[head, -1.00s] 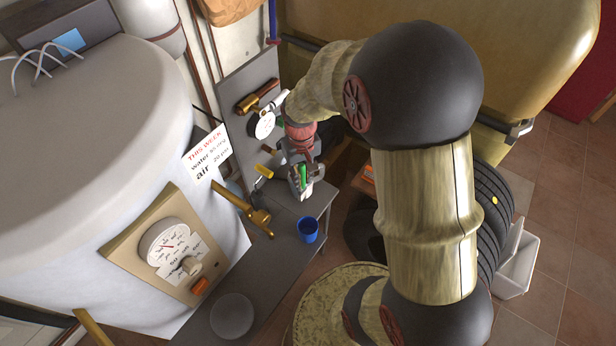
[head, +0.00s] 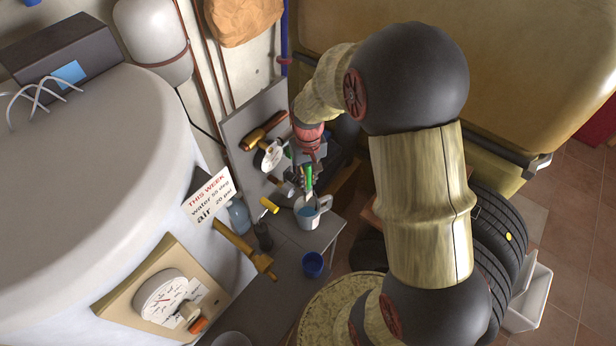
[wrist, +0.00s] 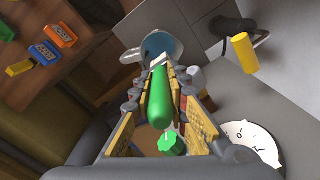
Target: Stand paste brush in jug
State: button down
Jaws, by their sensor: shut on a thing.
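The paste brush has a green handle (head: 309,174), held between the fingers of my gripper (head: 308,186). In the wrist view the green handle (wrist: 160,100) runs between the fingers (wrist: 158,78) toward the jug. The pale jug (head: 304,219) stands on the grey bench, with blue showing inside its mouth and its handle to the right. It also shows in the wrist view (wrist: 133,56), beyond the fingertips. My gripper is directly above the jug's mouth. The brush's lower end is over or in the mouth; I cannot tell how deep.
A blue cup (head: 313,264) stands in front of the jug on the bench (head: 288,268). A yellow-handled tool (head: 268,206) and a bottle (head: 239,217) are to the left. A dial gauge (head: 271,157) is on the panel behind.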

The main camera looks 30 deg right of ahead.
aim_at(308, 199)
jog(key=shift+f+b, duration=3.4)
jog(key=shift+f, duration=2.4)
jog(key=c, duration=1.7)
grip_release()
jog(key=shift+o, duration=0.2)
notch_tip(308, 199, up, 12)
jog(key=shift+f, duration=0.1)
